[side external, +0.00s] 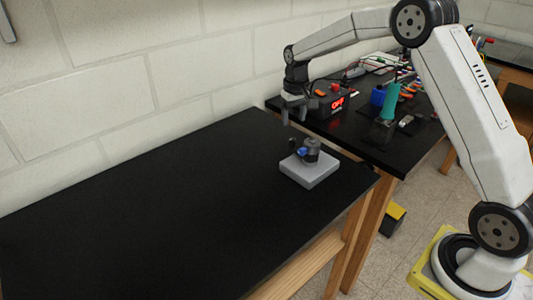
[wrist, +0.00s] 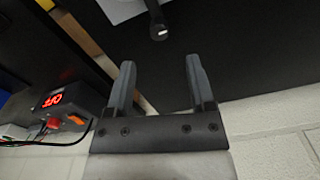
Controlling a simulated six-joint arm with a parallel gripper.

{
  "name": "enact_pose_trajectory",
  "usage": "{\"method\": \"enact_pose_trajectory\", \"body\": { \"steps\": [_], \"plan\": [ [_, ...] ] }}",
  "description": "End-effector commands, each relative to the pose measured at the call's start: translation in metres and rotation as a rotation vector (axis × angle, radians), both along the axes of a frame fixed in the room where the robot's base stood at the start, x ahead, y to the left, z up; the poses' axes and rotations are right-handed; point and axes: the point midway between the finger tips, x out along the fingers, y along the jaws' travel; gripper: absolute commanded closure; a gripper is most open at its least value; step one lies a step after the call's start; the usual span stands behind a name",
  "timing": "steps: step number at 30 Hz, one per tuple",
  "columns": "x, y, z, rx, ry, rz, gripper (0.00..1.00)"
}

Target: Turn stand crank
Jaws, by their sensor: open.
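The stand crank (side external: 311,151) is a dark upright part with a small blue piece, on a light grey block (side external: 310,172) near the right end of the black table. In the wrist view the crank's dark arm (wrist: 157,22) shows at the top edge, with a corner of the grey block (wrist: 121,8) beside it. My gripper (side external: 294,116) is above the crank and a little to its left in the side view, apart from it. Its fingers (wrist: 160,66) are spread and empty. Most of the crank is cut off in the wrist view.
The black table (side external: 150,210) is bare to the left of the stand. A second bench (side external: 405,155) at the right holds a power supply with a red display (side external: 338,103), a teal cylinder (side external: 390,101) and other small items. A block wall (side external: 180,85) runs behind.

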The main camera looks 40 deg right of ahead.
Motion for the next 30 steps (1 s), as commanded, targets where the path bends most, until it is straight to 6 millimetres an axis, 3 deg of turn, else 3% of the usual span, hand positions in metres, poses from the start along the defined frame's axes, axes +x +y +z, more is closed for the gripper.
{"method": "enact_pose_trajectory", "body": {
  "steps": [14,30],
  "plan": [
    [0.003,-0.003,-0.008,0.002,0.006,-0.005,0.31],
    [0.003,-0.002,-0.067,0.001,0.006,-0.005,0.31]
  ]
}}
